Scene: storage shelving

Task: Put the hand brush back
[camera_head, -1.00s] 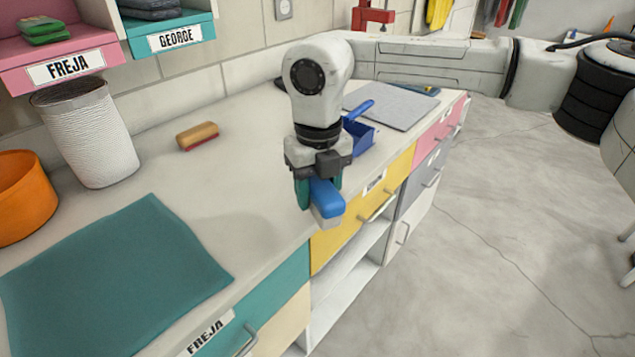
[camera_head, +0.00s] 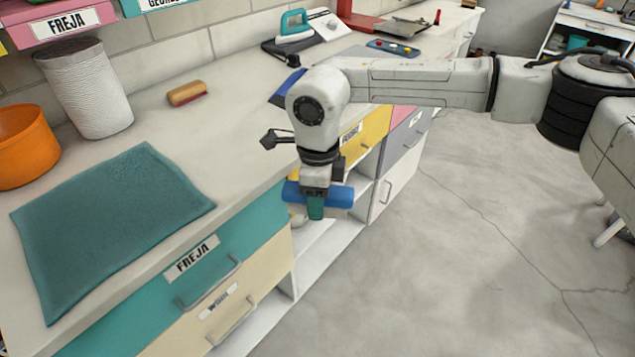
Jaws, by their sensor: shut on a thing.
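My gripper (camera_head: 315,208) is shut on the hand brush (camera_head: 335,194), a blue bar with pale bristles at its edge. The brush lies crosswise in the green-padded fingers. In the picture it is just right of the counter's front edge, over the open shelves (camera_head: 325,240) beneath the yellow drawer (camera_head: 367,146). I cannot tell its exact distance from the cabinet. A blue dustpan (camera_head: 284,92) on the counter is mostly hidden behind my arm.
The counter holds a teal cloth (camera_head: 110,225), a wooden block with a red underside (camera_head: 187,93), a white ribbed bin (camera_head: 88,90) and an orange pot (camera_head: 25,145). Drawer handles (camera_head: 210,285) stick out at the front. The floor (camera_head: 480,250) to the right is clear.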

